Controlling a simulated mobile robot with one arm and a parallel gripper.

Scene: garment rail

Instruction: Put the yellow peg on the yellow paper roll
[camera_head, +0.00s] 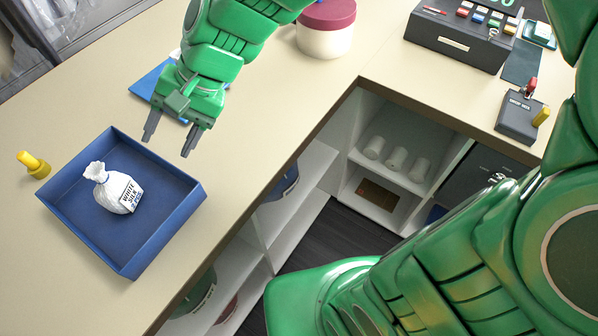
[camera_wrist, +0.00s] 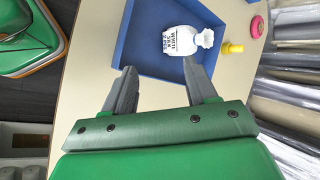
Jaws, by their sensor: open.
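A small yellow peg (camera_head: 34,164) with a rounded knob lies on the counter at the far left, just outside the blue tray. It also shows in the wrist view (camera_wrist: 233,48), to the right of the tray. My gripper (camera_head: 169,142) is open and empty above the counter, by the tray's upper right side. In the wrist view its two fingers (camera_wrist: 160,78) stand apart with nothing between them. I cannot make out a yellow paper roll in either view.
The blue tray (camera_head: 180,224) holds a white bag (camera_head: 112,190) with a printed label. A blue item (camera_head: 150,82) lies behind my gripper. A white jar (camera_head: 324,38) with a maroon lid stands farther back. White rolls (camera_head: 397,158) sit on a shelf below.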

